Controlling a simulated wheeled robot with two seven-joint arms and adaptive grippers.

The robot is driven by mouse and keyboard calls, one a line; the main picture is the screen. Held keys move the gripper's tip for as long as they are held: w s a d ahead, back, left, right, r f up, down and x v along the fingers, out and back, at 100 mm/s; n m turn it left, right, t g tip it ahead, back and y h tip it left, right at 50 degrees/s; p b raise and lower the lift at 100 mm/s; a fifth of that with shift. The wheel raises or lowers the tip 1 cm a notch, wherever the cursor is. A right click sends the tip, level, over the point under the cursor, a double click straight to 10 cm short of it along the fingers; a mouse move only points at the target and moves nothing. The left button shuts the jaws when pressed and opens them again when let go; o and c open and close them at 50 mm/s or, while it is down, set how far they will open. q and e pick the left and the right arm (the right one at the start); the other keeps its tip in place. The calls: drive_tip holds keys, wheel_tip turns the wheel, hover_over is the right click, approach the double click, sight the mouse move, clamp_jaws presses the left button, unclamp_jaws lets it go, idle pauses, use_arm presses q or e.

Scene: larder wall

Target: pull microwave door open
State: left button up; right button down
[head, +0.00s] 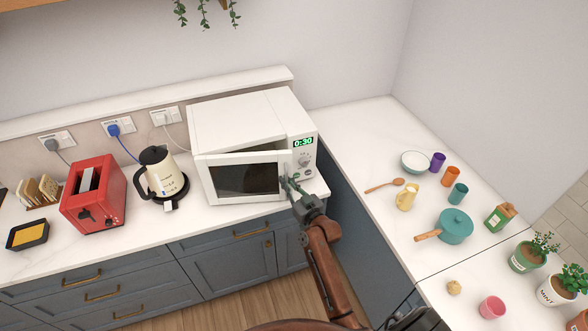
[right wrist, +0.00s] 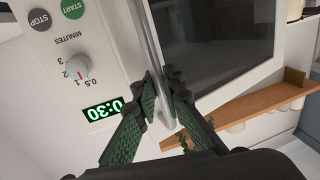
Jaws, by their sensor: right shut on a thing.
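The white microwave (head: 240,115) stands on the counter against the back wall, its display reading 0:30. Its door (head: 245,178), with a dark window, is slightly ajar: a narrow gap shows along its top, wider toward the right. My right gripper (head: 289,185) is at the door's right edge, shut on the handle. In the right wrist view the fingers of my right gripper (right wrist: 161,92) close around the pale bar handle (right wrist: 145,35), beside the dial and display. The fingers partly hide the handle in the head view. My left gripper is not in view.
A cream kettle (head: 163,172) and a red toaster (head: 95,195) stand left of the microwave. The right counter holds a bowl (head: 415,162), cups, a teal pot (head: 456,226) and plants.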

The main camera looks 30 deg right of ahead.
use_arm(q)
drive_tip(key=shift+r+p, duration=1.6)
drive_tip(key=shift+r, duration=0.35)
use_arm(e)
drive_tip(key=s+a, duration=0.6)
drive_tip(key=s, duration=0.1)
drive_tip(key=shift+s, duration=0.25)
drive_tip(key=shift+d, duration=0.1)
drive_tip(key=c, duration=2.3)
unclamp_jaws()
drive_tip(key=shift+s, duration=0.1)
drive_tip(key=s, duration=1.2)
drive_tip(key=shift+d, duration=0.15)
drive_tip(key=shift+c, duration=0.2)
